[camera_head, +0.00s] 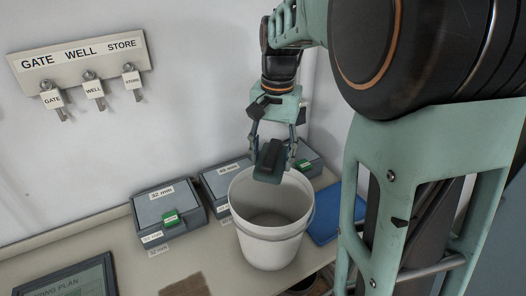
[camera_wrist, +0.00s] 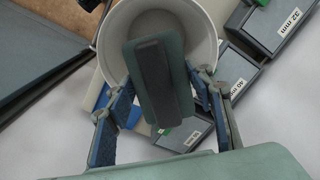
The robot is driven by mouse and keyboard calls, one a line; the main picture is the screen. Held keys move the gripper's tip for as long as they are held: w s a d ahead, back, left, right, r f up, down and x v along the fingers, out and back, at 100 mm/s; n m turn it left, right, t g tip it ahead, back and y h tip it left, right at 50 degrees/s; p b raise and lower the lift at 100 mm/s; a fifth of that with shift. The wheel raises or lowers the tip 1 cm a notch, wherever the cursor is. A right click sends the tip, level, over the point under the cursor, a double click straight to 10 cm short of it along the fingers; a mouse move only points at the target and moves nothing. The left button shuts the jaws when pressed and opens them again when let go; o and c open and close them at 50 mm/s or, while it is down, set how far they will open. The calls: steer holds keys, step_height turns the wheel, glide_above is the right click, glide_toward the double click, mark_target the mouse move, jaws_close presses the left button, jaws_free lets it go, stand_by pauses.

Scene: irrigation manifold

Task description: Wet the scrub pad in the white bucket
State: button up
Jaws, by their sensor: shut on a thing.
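My gripper (camera_head: 272,150) is shut on the scrub pad (camera_head: 269,161), a dark green block with a black raised handle. It holds the pad at the far rim of the white bucket (camera_head: 271,245), above the opening. The bucket stands upright on the bench, and its visible inside looks pale; I cannot tell if there is water in it. In the wrist view the scrub pad (camera_wrist: 158,82) sits between the two fingers (camera_wrist: 163,105) and covers part of the bucket's opening. The bucket's rim (camera_wrist: 213,42) curves around the pad's far end.
Grey boxes labelled by size, such as 32 mm (camera_head: 167,207), stand along the wall behind the bucket. A blue mat (camera_head: 341,212) lies to its right. A dark framed plan (camera_head: 70,283) and a brown patch (camera_head: 186,287) lie to the left. Labelled keys (camera_head: 94,91) hang on the wall.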

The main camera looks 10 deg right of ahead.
step_height(320, 180, down, 22)
steer(key=b, duration=1.5)
steer(key=shift+b, duration=0.35)
steer(key=shift+r, duration=0.1)
step_height(320, 180, up, 18)
steer(key=p, duration=1.4)
steer(key=shift+p, duration=0.35)
stand_by(2.1)
steer(key=shift+r+p, duration=1.7)
steer(key=shift+r, duration=0.25)
